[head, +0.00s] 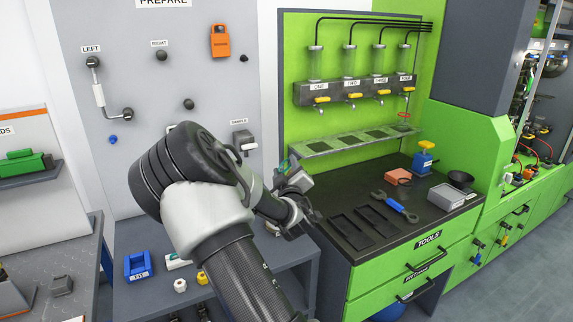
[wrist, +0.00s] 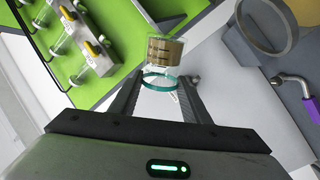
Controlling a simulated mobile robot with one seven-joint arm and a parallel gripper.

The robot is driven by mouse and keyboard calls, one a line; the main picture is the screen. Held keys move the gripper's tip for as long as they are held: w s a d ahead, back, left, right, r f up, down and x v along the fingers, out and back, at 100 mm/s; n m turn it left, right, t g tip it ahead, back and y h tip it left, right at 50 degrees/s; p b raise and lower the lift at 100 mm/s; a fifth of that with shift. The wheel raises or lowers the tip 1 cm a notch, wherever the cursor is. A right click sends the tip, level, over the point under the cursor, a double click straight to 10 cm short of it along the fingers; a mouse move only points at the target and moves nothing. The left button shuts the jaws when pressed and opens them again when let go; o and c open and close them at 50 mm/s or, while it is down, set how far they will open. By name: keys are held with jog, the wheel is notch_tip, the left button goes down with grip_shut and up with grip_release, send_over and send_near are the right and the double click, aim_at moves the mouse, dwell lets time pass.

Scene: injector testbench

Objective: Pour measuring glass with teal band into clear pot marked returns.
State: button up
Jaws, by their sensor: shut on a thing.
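The measuring glass with the teal band (wrist: 165,54) shows in the wrist view. It is clear, with a brownish, scale-marked part at its far end and the teal band nearer to me. My gripper (wrist: 160,84) is shut on it, a finger on each side of the band. In the head view my arm reaches up in front of the grey board, and the hand is partly hidden behind its own links. I cannot make out the glass there. I cannot make out a clear pot marked returns in either view.
A blue tray (head: 138,266) lies on the lower left table.

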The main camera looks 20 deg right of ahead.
jog(key=n, duration=0.1)
jog(key=p, duration=0.1)
jog(key=n, duration=0.1)
jog(key=shift+w+a+f+n, duration=0.15)
jog(key=shift+a+f+n, duration=0.1)
jog(key=shift+n, duration=0.05)
jog(key=shift+a+f+n+p, duration=0.2)
jog(key=shift+f+n+p, duration=0.15)
jog(key=shift+n, duration=0.65)
jog(key=shift+f+n+b, duration=0.4)
jog(key=shift+b, duration=0.35)
jog(key=shift+w+a+f+n+b, duration=0.15)
jog(key=shift+a+f+n+b, duration=0.2)
jog(key=shift+n+b, duration=0.7)
jog(key=shift+w+a+f+n+b, duration=0.1)
jog(key=shift+a+f+n+b, duration=0.2)
jog(key=shift+n+b, duration=0.75)
jog(key=shift+w+a+f+n+b, duration=0.15)
jog(key=shift+a+f+n+b, duration=0.25)
jog(key=shift+n, duration=1.2)
jog(key=shift+d, duration=0.15)
